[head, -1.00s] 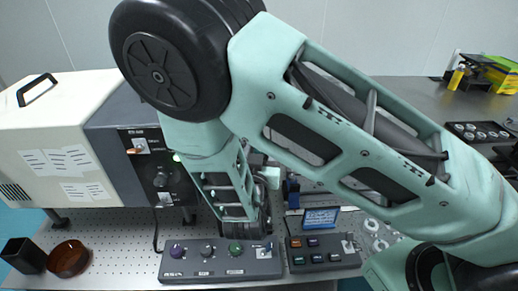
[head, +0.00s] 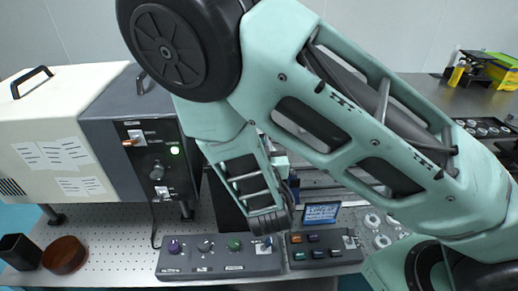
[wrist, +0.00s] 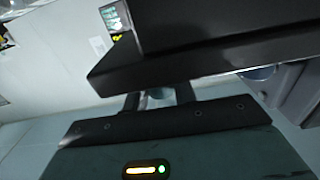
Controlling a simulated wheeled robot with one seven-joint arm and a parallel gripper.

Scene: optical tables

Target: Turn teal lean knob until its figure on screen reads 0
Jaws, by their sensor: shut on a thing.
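In the wrist view my gripper (wrist: 158,98) has its two dark fingers closed around a small teal-grey piece (wrist: 160,93), which looks like the teal lean knob. Most of it is hidden under a large black slab (wrist: 200,60) that crosses the view just beyond. In the head view my wrist hides the fingers and the knob. A small screen (head: 321,214) with blue lines stands behind the button box; its figures are too small to read. A dark display (wrist: 115,18) with green and yellow marks shows at the wrist view's top; its figures are unreadable.
A grey control box with purple (head: 174,246), grey (head: 205,245) and green (head: 235,244) knobs sits at the table's front. A button box (head: 325,257) is right of it. A cream-and-grey instrument (head: 140,95) stands left.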

